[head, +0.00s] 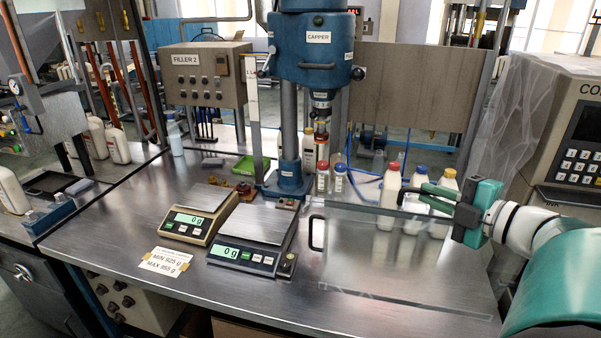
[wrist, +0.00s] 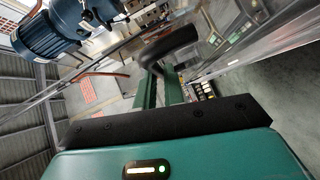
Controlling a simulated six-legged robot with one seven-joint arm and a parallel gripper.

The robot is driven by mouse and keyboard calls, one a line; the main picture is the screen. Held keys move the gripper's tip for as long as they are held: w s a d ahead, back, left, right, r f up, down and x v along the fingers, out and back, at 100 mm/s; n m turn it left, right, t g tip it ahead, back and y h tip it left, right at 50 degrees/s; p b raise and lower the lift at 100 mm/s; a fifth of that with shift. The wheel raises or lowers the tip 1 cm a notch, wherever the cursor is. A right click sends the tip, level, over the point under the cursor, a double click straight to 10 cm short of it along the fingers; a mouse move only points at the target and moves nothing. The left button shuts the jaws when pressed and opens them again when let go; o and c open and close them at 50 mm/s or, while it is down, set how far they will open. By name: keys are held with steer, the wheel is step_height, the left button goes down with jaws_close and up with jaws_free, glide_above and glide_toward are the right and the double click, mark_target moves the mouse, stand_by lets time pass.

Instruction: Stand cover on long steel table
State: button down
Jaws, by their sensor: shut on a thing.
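The cover (head: 400,262) is a clear, see-through panel over the right part of the long steel table (head: 130,215). One black handle (head: 316,232) shows at its left side. My gripper (head: 428,196) reaches in from the right, at the cover's upper right. Its green fingers are shut on another black handle, which also shows between the fingertips (wrist: 160,78) in the wrist view as a dark curved bar (wrist: 170,45). The panel's faint edges make its exact tilt, and whether its lower edge touches the table, hard to tell.
Bottles with red, blue and yellow caps (head: 391,186) stand behind the cover. Two scales (head: 200,214) (head: 255,236) and a paper label (head: 166,262) lie left of it. The blue capper (head: 312,65) rises behind. A wrapped console (head: 570,130) stands at right.

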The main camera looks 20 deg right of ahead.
steer(key=w, duration=0.1)
steer(key=w+d+f, duration=0.1)
steer(key=w+d, duration=0.1)
steer(key=shift+w+f, duration=0.35)
steer(key=shift+f, duration=0.05)
steer(key=w+d+f, duration=0.3)
steer(key=w+f, duration=0.1)
steer(key=f, duration=0.5)
steer(key=shift+w, duration=0.2)
steer(key=shift+d+f, duration=0.1)
steer(key=shift+f, duration=0.05)
steer(key=c, duration=1.5)
jaws_free()
steer(key=shift+f, duration=0.1)
